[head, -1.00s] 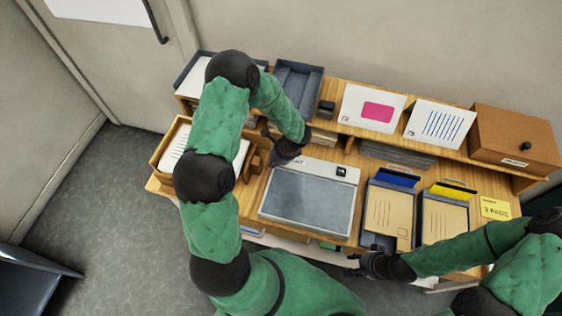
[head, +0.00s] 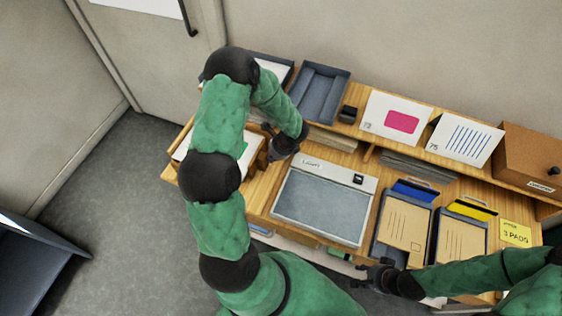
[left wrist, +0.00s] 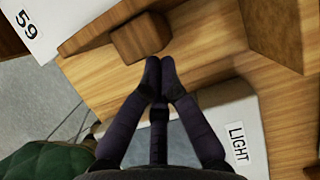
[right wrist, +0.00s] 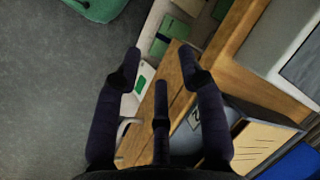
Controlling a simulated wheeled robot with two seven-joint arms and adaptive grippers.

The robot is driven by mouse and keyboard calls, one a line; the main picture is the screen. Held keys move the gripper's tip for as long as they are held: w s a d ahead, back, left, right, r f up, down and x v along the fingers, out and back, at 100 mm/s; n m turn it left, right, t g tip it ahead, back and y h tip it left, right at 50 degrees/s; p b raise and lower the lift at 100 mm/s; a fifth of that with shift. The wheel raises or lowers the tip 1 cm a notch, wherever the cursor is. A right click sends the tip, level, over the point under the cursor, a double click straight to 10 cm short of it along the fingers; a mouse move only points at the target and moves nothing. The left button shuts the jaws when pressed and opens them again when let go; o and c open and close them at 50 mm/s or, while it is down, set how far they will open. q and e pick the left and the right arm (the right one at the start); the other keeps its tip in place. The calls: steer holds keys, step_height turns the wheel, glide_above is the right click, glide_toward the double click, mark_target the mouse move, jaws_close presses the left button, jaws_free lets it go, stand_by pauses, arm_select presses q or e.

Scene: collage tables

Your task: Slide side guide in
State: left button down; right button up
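The wooden paper tray (head: 171,168) stands at the left end of the table with papers (left wrist: 35,22) in it. A small brown wooden block (left wrist: 140,38), which looks like the side guide's grip, shows beside the tray's edge in the left wrist view. My left gripper (left wrist: 160,64) has its fingertips together at the block's near right corner; whether they touch it I cannot tell. In the head view my left gripper (head: 279,146) is over the table between tray and light board, and my arm hides part of the tray. My right gripper (right wrist: 159,62) is open and empty at the table's front edge.
The light board (head: 325,205) lies right of the tray. Two dark trays with envelopes (head: 405,222) stand further right. A raised shelf along the back holds trays, cards and a brown box (head: 530,160). Green items (right wrist: 170,35) show below the table's front edge.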

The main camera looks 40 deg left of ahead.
stand_by(0.4)
arm_select(q)
steer(key=w+d+r+p, duration=0.1)
steer(key=w+d+r, duration=0.1)
steer(key=d+r, duration=0.5)
step_height(320, 180, up, 2)
steer(key=shift+w+r+p, duration=0.15)
steer(key=shift+p, duration=0.15)
arm_select(e)
steer(key=shift+s+d+r, duration=0.1)
steer(key=shift+d+r, duration=0.5)
steer(key=shift+r, duration=0.15)
arm_select(q)
steer(key=shift+d, duration=0.15)
